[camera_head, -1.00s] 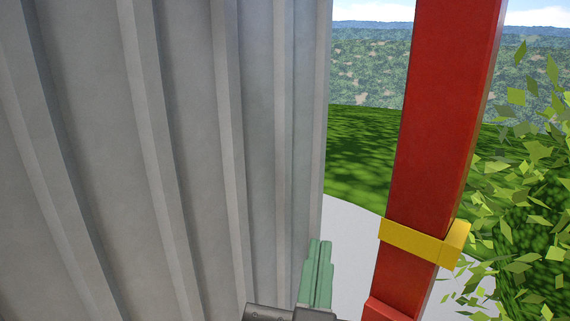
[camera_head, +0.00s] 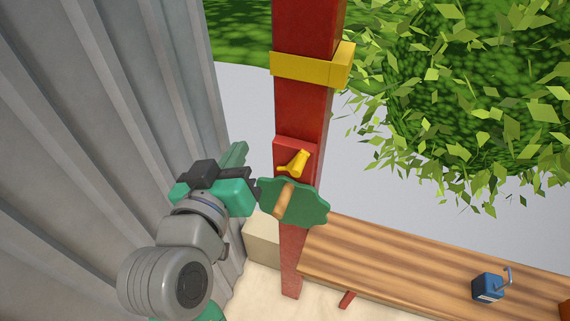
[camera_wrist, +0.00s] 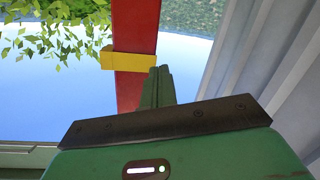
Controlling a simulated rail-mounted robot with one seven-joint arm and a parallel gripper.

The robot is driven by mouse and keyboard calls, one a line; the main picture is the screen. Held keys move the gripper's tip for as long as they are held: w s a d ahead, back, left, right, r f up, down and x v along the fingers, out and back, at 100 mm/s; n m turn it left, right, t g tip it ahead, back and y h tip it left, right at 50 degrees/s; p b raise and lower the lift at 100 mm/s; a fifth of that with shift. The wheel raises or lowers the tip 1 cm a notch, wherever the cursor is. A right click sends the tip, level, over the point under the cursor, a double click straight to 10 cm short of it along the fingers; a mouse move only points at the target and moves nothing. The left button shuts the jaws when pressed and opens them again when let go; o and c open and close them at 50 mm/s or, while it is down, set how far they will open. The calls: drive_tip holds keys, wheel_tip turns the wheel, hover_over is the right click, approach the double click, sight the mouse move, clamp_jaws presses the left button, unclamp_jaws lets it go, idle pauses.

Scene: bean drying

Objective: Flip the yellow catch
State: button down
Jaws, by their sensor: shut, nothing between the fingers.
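The yellow catch (camera_head: 297,162) is a small lever on a red block on the front of the red post (camera_head: 305,115). It stands just above a green scalloped wheel (camera_head: 310,203) with a wooden handle (camera_head: 284,201). My gripper (camera_head: 238,150) is left of the post in the head view, level with the catch and apart from it. Its green fingers are shut together and empty. In the wrist view the shut fingers (camera_wrist: 158,85) point up beside the red post (camera_wrist: 135,30). I do not see the catch in the wrist view.
A yellow band (camera_head: 308,65) wraps the post above the catch. A grey corrugated wall (camera_head: 95,150) stands close on the left. A wooden bench (camera_head: 400,265) with a blue device (camera_head: 488,288) lies lower right. A leafy bush (camera_head: 440,80) is at upper right.

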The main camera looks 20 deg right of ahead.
drive_tip(key=w+d+f+g+h+p, duration=0.2)
drive_tip(key=w+d+f+g+p, duration=0.1)
drive_tip(key=d+f, duration=0.7)
drive_tip(key=shift+w+d+f+m, duration=0.25)
drive_tip(key=shift+w+f+m, duration=0.05)
drive_tip(key=shift+w+f, duration=0.45)
